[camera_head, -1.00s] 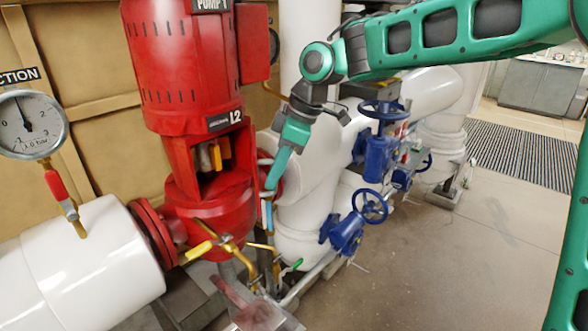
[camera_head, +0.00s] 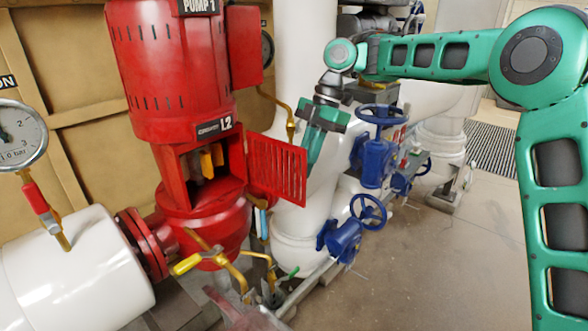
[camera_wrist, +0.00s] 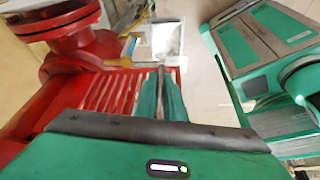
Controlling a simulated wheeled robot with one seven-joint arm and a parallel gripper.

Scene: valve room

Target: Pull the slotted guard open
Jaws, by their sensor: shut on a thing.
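The slotted guard (camera_head: 277,168) is a red panel with upright slots on the red pump (camera_head: 185,120). It stands swung out to the right of the pump's window, which shows yellow parts inside. My gripper (camera_head: 312,160) is at the guard's outer right edge, with its green fingers pointing down. In the wrist view the guard's red bars (camera_wrist: 115,92) lie left of the fingers (camera_wrist: 161,85), which are closed together at the guard's edge. The exact grip point on the guard is partly hidden by the fingers.
Blue valve handwheels (camera_head: 368,210) and white pipes (camera_head: 300,200) stand right of the guard. Brass taps with a yellow handle (camera_head: 187,264) are below the pump. A pressure gauge (camera_head: 18,135) is at the left. Open floor (camera_head: 450,260) lies to the right.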

